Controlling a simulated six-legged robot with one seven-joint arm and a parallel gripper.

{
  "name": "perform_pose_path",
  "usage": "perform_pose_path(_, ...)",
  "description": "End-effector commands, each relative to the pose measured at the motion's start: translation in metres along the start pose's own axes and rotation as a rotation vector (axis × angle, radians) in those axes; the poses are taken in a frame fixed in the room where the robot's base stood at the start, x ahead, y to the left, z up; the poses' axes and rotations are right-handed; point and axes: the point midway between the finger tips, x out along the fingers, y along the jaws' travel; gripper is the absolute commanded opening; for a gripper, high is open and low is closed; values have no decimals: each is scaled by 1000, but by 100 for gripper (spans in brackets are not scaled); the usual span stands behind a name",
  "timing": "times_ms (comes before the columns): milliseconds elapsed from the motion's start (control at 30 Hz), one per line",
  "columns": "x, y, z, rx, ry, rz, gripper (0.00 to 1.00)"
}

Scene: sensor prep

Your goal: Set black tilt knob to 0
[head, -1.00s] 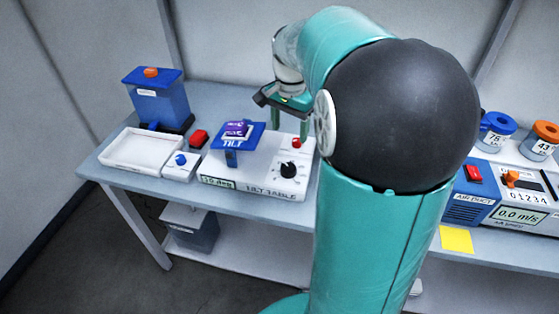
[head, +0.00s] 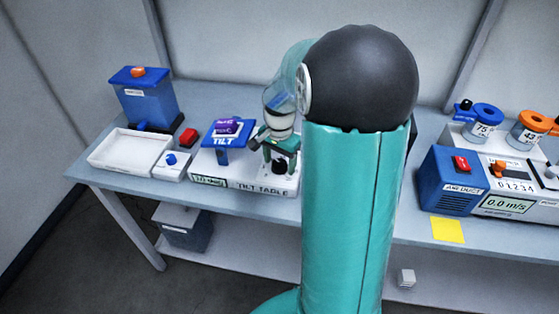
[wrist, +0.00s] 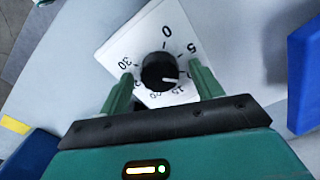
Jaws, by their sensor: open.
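The black tilt knob (wrist: 158,72) sits on the white dial plate (wrist: 108,48) of the tilt table (head: 225,183). Its white pointer line aims right and slightly down in the wrist view, between the 5 and the 15. The 0 is at the top of the dial. My gripper (wrist: 160,73) is open, with one green finger on each side of the knob; I cannot tell whether they touch it. In the head view, my gripper (head: 280,163) is over the knob, which shows as a dark spot between the fingers.
The blue tilt platform (head: 222,140) with a purple item stands left of my gripper. Further left are a red button (head: 188,136), a small box with a blue knob (head: 171,159), a white tray (head: 130,165) and a blue container (head: 146,100). The blue air duct unit (head: 450,185) stands right.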

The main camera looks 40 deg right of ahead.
Motion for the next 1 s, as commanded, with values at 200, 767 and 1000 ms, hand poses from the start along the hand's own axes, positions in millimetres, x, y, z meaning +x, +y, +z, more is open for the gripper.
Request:
perform_pose_path(200,2,0,0,0,0,0,65)
perform_pose_path(767,1,0,0,-16,0,0,20)
perform_pose_path(1000,1,0,0,-109,1,0,20)
